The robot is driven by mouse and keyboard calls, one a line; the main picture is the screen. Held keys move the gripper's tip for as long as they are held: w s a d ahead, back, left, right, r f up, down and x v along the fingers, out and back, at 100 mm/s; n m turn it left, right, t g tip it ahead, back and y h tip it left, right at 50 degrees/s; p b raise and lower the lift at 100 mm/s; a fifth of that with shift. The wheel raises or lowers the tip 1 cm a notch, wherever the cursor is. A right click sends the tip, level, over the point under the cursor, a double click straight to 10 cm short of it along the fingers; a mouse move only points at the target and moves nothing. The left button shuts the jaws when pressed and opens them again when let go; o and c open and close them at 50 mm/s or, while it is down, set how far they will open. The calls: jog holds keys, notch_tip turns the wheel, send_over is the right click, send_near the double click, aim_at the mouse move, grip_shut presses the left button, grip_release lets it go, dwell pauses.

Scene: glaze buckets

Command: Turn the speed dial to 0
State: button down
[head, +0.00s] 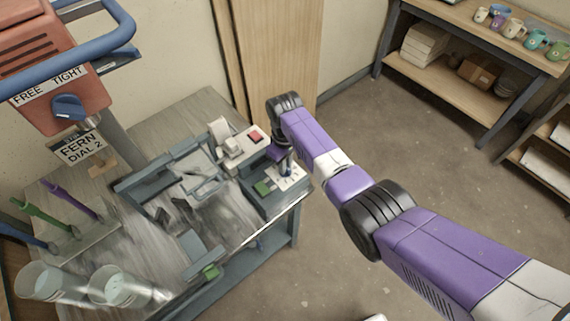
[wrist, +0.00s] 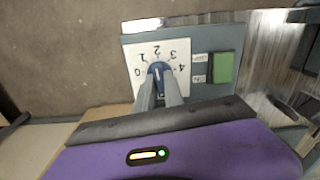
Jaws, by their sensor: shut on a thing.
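The speed dial is a blue knob (wrist: 159,72) on a white plate (wrist: 133,60) marked 0 to 4, on a grey control box (wrist: 215,40). In the wrist view the 0 is at the left, the 2 at the top and the 4 at the right. A pale mark on the knob seems to point up near the 2, though the fingers partly cover it. My gripper (wrist: 161,92) is shut on the knob, one finger on each side. In the head view my gripper (head: 285,165) points down over the dial plate (head: 296,179).
A green button (wrist: 223,68) sits beside the dial; it also shows in the head view (head: 263,188). A white box with a red switch (head: 254,136) stands behind. A sign (head: 81,148) reads "FERN DIAL 2". Clear cups (head: 110,285) stand front left.

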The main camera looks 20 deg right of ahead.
jog(key=n, duration=1.1)
jog(key=shift+s, duration=0.1)
jog(key=shift+n+b, duration=0.3)
jog(key=shift+n, duration=1.5)
jog(key=c, duration=1.4)
grip_release()
jog(key=shift+c, duration=0.2)
